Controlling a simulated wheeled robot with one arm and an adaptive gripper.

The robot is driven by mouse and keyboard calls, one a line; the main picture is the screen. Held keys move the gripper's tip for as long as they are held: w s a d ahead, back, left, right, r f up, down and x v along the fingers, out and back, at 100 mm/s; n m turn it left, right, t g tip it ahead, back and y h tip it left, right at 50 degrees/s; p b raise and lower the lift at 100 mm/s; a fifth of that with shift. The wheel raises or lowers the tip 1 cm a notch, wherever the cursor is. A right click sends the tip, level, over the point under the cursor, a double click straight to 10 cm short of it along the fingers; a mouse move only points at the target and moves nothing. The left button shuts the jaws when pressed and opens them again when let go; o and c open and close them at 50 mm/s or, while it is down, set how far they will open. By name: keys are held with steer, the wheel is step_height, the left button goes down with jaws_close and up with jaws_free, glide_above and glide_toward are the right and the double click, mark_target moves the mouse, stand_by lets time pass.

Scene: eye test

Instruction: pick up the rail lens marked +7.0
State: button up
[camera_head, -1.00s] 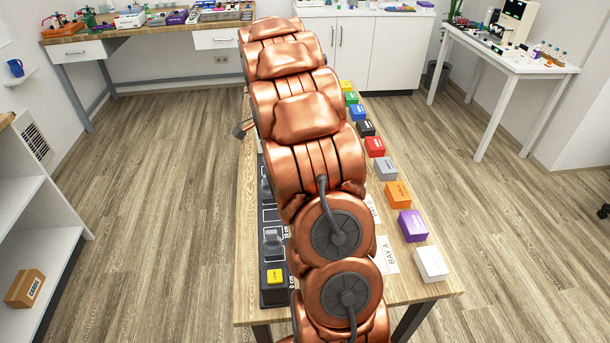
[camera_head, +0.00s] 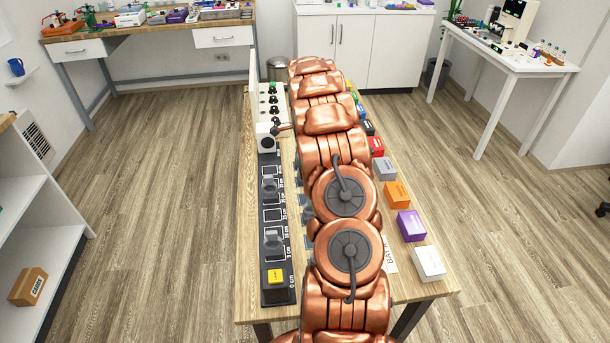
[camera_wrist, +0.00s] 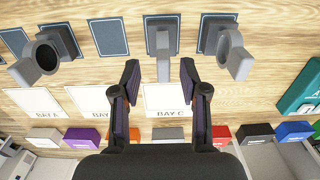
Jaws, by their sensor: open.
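My gripper (camera_wrist: 160,76) is open, with its dark fingers apart and nothing held between them. A grey lens holder (camera_wrist: 163,42) stands just beyond the fingertips, in line with the gap. Two more grey holders with round rims stand on dark pads, one at the left (camera_wrist: 27,72) and one at the right (camera_wrist: 238,63) in the wrist view. I can read no power mark on any of them, so I cannot tell which is +7.0. In the head view, two lens holders sit on the black rail, one nearer (camera_head: 273,240) and one farther (camera_head: 270,187).
The rail carries a yellow block (camera_head: 275,276) and centimetre marks; a white box (camera_head: 265,138) stands at its far end. Cards marked BAY A (camera_wrist: 40,107) and BAY C (camera_wrist: 172,98) lie below the pads. Coloured boxes, including a purple one (camera_head: 411,225), line the table's right side.

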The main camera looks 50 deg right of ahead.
steer(key=shift+w+d+f+p, duration=0.1)
steer(key=shift+f+p, duration=0.6)
steer(key=shift+f, duration=0.6)
steer(key=shift+d+f+p, duration=0.1)
steer(key=shift+f+p, duration=0.55)
steer(key=shift+f, duration=0.65)
jaws_close()
